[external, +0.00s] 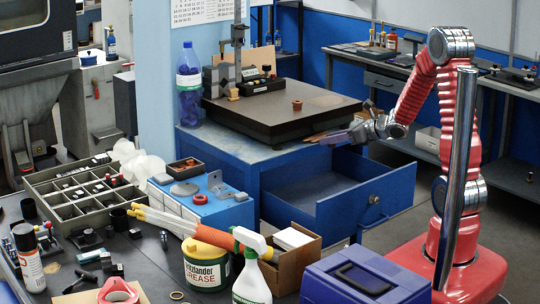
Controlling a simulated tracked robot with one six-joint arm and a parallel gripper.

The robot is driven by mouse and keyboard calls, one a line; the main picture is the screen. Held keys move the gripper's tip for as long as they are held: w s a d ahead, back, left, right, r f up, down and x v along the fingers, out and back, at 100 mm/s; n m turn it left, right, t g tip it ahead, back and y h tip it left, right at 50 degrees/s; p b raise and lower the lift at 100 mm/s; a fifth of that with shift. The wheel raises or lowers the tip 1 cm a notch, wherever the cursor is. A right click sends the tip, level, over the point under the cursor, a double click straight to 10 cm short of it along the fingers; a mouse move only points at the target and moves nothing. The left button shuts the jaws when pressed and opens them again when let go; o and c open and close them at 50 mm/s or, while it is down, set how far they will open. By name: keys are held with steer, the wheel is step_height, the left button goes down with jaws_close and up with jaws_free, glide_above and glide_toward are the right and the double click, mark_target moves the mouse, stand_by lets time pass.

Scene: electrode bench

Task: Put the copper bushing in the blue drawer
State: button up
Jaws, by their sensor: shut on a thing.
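A small copper-coloured flanged piece (297,105), which looks like the copper bushing, stands upright on the dark surface plate. My gripper (322,138) is at the plate's front right edge, to the right of and below that piece in the picture, apart from it. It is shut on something. A narrow brownish-orange shape shows at its jaws, too small to make out. The blue drawer (365,212) is pulled out from the blue bench, below my gripper. Its visible inside is empty; its front wall hides part of the floor.
The dark surface plate (250,120) carries a height gauge and blocks at its back left. A blue toolbox (365,275), a spray bottle (252,275), a grease tub (207,262) and a cardboard box (290,262) stand in front of the drawer. The space above the drawer is clear.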

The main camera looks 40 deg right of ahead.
steer(key=f, duration=0.1)
steer(key=s+f, duration=0.1)
steer(key=f, duration=0.1)
steer(key=shift+s+d+f, duration=0.1)
steer(key=shift+s+d, duration=0.05)
steer(key=shift+d, duration=0.2)
step_height(320, 180, up, 28)
steer(key=w+d, duration=0.2)
steer(key=w, duration=1)
steer(key=w+d, duration=0.2)
steer(key=w, duration=1)
steer(key=shift+m+t+h, duration=0.3)
steer(key=shift+h, duration=0.1)
steer(key=shift+w+f, duration=0.1)
steer(key=shift+f, duration=2.6)
steer(key=shift+f, duration=0.1)
steer(key=shift+f, duration=3)
